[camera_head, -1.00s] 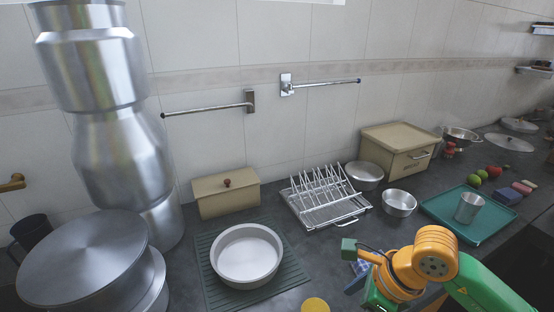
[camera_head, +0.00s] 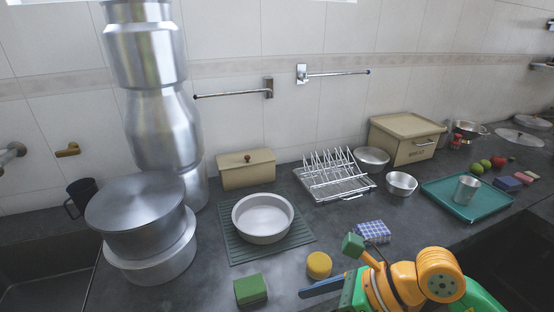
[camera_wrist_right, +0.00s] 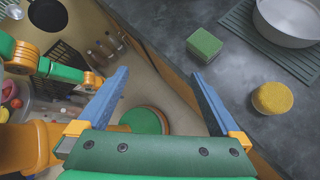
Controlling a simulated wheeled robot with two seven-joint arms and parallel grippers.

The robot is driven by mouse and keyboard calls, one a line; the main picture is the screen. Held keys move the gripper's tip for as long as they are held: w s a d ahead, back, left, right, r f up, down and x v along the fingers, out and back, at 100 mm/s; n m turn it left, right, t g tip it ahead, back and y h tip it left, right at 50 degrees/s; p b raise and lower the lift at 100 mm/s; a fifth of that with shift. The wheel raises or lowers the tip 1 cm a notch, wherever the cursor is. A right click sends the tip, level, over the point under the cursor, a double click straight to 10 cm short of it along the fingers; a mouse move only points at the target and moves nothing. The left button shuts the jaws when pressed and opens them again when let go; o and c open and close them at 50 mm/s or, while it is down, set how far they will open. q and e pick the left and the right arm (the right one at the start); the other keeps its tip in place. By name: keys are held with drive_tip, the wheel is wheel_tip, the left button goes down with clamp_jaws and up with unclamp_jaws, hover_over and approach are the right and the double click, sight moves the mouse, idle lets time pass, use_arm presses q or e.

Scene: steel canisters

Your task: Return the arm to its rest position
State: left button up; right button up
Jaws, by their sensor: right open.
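My right arm (camera_head: 420,280), orange and green, comes in from the lower right in the head view. Its blue finger (camera_head: 322,286) is over the front of the counter, near the yellow sponge (camera_head: 319,265). In the right wrist view my right gripper (camera_wrist_right: 159,80) is open, with two blue fingers wide apart and nothing between them. It points down past the counter's front edge, over the floor. The yellow sponge (camera_wrist_right: 272,98) and green sponge (camera_wrist_right: 204,45) lie on the counter to its right, untouched. My left gripper does not show in the head view.
Steel canisters (camera_head: 160,125) stand stacked at the left, behind a lidded pot (camera_head: 135,215). A round pan (camera_head: 263,217) sits on a ribbed mat (camera_head: 238,250). A dish rack (camera_head: 335,180), checkered cloth (camera_head: 372,231) and green tray (camera_head: 440,195) are further right. A sink (camera_head: 45,270) lies at left.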

drive_tip(key=s+a+r+m+t+y, duration=0.15)
drive_tip(key=a+r+m+y, duration=0.25)
drive_tip(key=a+r+y, duration=0.45)
drive_tip(key=w+d+r+m+t+h, duration=0.2)
drive_tip(key=w+d+r+m+t, duration=0.55)
drive_tip(key=m+t, duration=0.75)
drive_tip(key=w+d+f+m+h, duration=0.3)
drive_tip(key=d+f+m+h, duration=0.9)
drive_tip(key=m+h, duration=0.6)
drive_tip(key=s+d+f+m+g, duration=0.3)
drive_tip(key=s+f+m+g, duration=0.25)
drive_tip(key=f, duration=0.65)
drive_tip(key=s+a+f+m+g+y, duration=0.25)
drive_tip(key=s+f+g, duration=0.75)
drive_tip(key=s, duration=0.5)
wheel_tip(320, 180, down, 18)
drive_tip(key=s, duration=0.2)
drive_tip(key=s+d+f+g, duration=0.1)
drive_tip(key=s+d+f, duration=0.1)
drive_tip(key=s+f, duration=0.7)
drive_tip(key=s, duration=0.3)
drive_tip(key=shift+s+d+f+g+h, duration=0.15)
drive_tip(key=shift+d+f+g+h, duration=0.15)
drive_tip(key=shift+d+g+h, duration=0.1)
